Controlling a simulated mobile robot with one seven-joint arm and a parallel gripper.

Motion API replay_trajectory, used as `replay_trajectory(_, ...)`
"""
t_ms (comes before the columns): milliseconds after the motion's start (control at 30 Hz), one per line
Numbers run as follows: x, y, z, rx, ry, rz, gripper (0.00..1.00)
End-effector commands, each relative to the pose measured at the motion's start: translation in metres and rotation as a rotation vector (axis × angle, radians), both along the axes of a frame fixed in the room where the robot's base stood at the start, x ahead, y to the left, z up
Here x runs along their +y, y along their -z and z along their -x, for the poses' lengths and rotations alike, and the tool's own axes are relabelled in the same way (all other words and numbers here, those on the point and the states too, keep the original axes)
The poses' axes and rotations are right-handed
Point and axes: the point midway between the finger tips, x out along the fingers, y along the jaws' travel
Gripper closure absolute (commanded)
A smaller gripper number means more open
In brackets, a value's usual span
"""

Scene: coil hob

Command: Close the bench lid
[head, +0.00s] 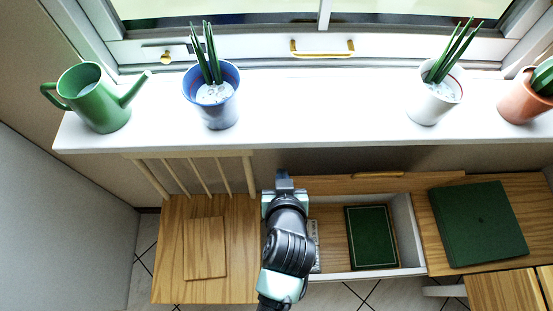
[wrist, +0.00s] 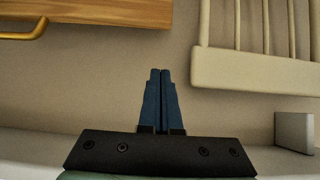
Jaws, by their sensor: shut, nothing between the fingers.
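The bench lid (head: 430,180) is wooden and stands raised along the back of the bench, seen nearly edge-on in the head view. A brass handle (head: 378,174) is on it. Below it the bench compartment (head: 408,235) is open, with white walls. In the wrist view part of the lid (wrist: 110,10) and its handle (wrist: 25,28) show at the top left. My gripper (head: 284,178) is at the lid's left end, and its fingers (wrist: 160,98) are shut and empty. They show apart from the lid in the wrist view. My arm hides the compartment's left part.
A green book (head: 372,237) lies in the compartment; another (head: 478,223) lies on the wooden surface at right. A chair (head: 168,250) stands close left, its back (wrist: 255,72) near my gripper. The sill (head: 300,110) above holds a watering can (head: 100,100) and several pots.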

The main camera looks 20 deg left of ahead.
Motion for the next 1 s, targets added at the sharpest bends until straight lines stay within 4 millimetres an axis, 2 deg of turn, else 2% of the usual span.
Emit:
replay_trajectory(167,0.003,0.007,-0.003,0.01,-0.002,0.0,1.0)
replay_trajectory(733,0.03,0.068,-0.072,0.007,-0.003,0.002,1.0)
replay_trajectory(800,0.025,0.068,-0.056,0.012,0.001,-0.001,1.0)
replay_trajectory(1000,0.017,0.072,-0.037,0.009,0.0,-0.001,1.0)
